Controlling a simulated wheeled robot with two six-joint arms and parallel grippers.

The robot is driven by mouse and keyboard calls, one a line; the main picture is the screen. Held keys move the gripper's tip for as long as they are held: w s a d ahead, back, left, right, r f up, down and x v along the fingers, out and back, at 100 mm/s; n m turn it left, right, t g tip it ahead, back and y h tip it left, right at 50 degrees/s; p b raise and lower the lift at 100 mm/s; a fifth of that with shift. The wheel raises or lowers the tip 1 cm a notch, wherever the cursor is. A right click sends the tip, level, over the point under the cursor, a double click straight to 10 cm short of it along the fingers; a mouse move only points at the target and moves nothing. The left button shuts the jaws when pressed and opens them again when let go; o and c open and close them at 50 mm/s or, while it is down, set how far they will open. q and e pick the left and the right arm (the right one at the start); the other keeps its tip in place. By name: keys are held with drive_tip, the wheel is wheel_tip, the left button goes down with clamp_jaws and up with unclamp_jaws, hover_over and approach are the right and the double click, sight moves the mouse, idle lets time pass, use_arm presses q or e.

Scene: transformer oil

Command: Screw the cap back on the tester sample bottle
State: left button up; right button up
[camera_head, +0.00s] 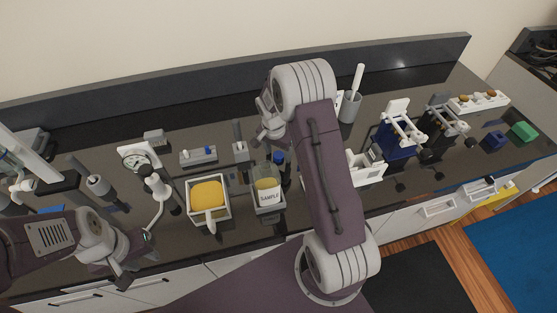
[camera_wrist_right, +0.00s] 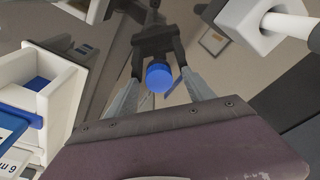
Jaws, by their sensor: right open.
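The sample bottle (camera_head: 267,197), a clear squarish bottle with yellowish contents and a white SAMPLE label, stands on the dark counter near its front edge. A blue cap (camera_wrist_right: 158,77) shows in the right wrist view between the two fingers of my right gripper (camera_wrist_right: 163,92); I cannot tell what it rests on. In the head view my right gripper (camera_head: 265,120) is open, above the counter and behind the sample bottle. My left gripper (camera_head: 130,268) is low at the counter's front edge, left of the bottle; its jaw opening is unclear.
A white tray with a yellow sponge (camera_head: 207,193) stands left of the bottle. A dark item with a blue top (camera_head: 279,158) stands close behind it. A gauge (camera_head: 133,159) stands further left. My right arm hides part of the counter right of the bottle.

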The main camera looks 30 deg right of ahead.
sight(278, 155)
drive_tip(key=shift+r, duration=0.1)
clamp_jaws()
wheel_tip(278, 155, up, 5)
drive_tip(key=p, duration=0.4)
drive_tip(key=shift+r, duration=0.1)
drive_tip(key=c, duration=1)
unclamp_jaws()
clamp_jaws()
drive_tip(key=s+a+r+p, duration=0.3)
drive_tip(key=s+r, duration=0.1)
drive_tip(key=r, duration=0.1)
drive_tip(key=s+a+r+p, duration=0.3)
drive_tip(key=s+r, duration=0.1)
drive_tip(key=r, duration=0.2)
drive_tip(key=s+a+r+p, duration=0.3)
drive_tip(key=a+r, duration=0.1)
drive_tip(key=r, duration=0.2)
drive_tip(key=shift+s+a+r+p, duration=0.1)
drive_tip(key=shift+s+p, duration=0.3)
drive_tip(key=shift+s+a+r, duration=0.25)
drive_tip(key=shift+s+r, duration=0.1)
drive_tip(key=shift+s, duration=0.05)
